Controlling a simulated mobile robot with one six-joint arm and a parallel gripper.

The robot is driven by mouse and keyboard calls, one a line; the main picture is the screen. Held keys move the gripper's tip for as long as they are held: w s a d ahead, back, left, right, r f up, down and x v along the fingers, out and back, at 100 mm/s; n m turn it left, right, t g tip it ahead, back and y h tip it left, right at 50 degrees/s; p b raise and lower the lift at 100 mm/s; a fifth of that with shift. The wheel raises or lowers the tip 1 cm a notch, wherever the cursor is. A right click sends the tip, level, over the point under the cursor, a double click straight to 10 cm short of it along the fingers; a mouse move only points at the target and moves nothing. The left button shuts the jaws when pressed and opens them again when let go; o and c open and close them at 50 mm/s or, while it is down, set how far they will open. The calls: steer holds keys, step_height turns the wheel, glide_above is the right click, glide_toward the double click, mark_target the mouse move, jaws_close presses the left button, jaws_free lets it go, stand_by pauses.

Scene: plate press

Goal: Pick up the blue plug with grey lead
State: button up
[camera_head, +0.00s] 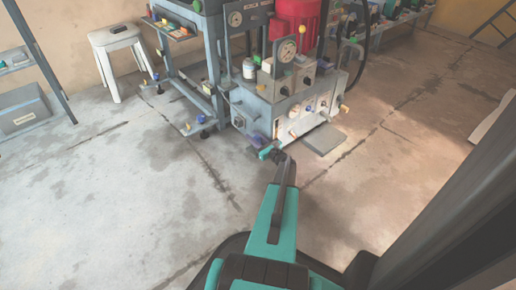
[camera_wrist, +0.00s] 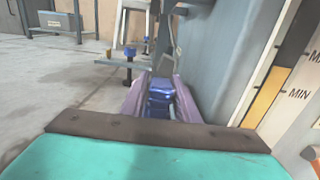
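In the wrist view, a dark blue block-like thing (camera_wrist: 160,92), which looks like the blue plug, lies between the two purple fingers of my gripper (camera_wrist: 161,82). The fingers are apart, one on each side of it. I cannot tell whether they press on it or only stand around it. The plug cannot be told apart there.
A bench frame (camera_head: 200,100) with small coloured knobs stands left of the machine, close to my gripper. In the wrist view a grey panel (camera_wrist: 222,55) and a level gauge (camera_wrist: 268,95) are close on the right. A white stool (camera_head: 117,42) stands behind. Floor at left is clear.

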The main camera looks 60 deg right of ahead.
steer(key=shift+w+d, duration=0.2)
steer(key=shift+w, duration=0.45)
steer(key=shift+c, duration=0.4)
jaws_close()
